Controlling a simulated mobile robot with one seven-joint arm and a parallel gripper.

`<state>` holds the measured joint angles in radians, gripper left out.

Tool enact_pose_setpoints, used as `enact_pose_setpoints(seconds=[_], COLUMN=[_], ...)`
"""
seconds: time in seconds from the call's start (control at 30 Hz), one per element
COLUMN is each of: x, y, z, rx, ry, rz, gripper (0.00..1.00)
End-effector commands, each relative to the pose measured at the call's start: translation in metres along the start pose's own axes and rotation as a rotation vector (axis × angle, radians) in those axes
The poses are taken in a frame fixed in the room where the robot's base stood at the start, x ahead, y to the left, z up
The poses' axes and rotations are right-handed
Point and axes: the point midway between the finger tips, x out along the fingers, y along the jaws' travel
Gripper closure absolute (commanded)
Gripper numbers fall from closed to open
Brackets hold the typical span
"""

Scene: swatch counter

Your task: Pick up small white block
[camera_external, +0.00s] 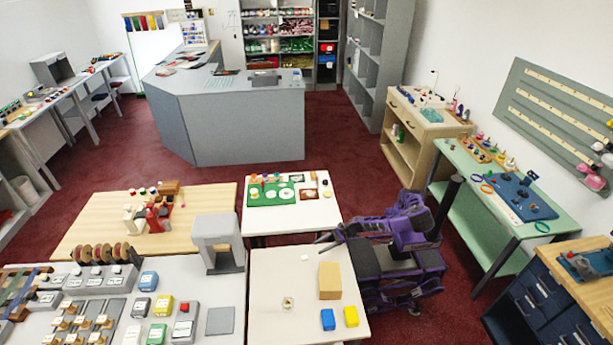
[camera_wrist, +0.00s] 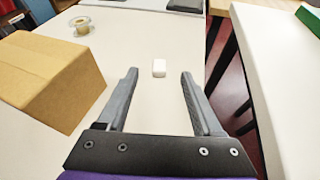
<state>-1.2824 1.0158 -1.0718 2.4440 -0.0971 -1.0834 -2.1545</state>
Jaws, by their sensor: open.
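The small white block (camera_wrist: 159,68) lies on the pale white-topped table (camera_wrist: 150,40) in the wrist view. It appears between my two fingertips, slightly beyond them, with clear space on both sides. My gripper (camera_wrist: 159,77) is open and empty. In the external view, the block is a small white spot (camera_external: 305,257) near the table's far edge, and my gripper (camera_external: 323,244) reaches in over the table's right far corner, to the right of the block. How high my fingers are above the table is hard to tell.
A brown cardboard box (camera_external: 330,281) stands on the same table, left of my fingers in the wrist view (camera_wrist: 45,75). A round tape-like item (camera_external: 288,303), a blue block (camera_external: 328,320) and a yellow block (camera_external: 351,316) are also there. Another white table (camera_external: 325,215) adjoins behind.

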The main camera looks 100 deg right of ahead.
Motion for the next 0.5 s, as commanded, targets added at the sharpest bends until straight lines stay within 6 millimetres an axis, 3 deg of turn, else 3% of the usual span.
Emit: enact_pose_setpoints(seconds=[0.13, 0.37, 0.5], x=[0.005, 0.027, 0.05], y=[0.0, -0.001, -0.001], z=[-0.019, -0.021, -0.022], rx=[-0.064, -0.067, -0.067], ry=[0.033, 0.034, 0.033], rz=[-0.004, -0.004, -0.004], gripper=[0.32, 0.32, 0.32])
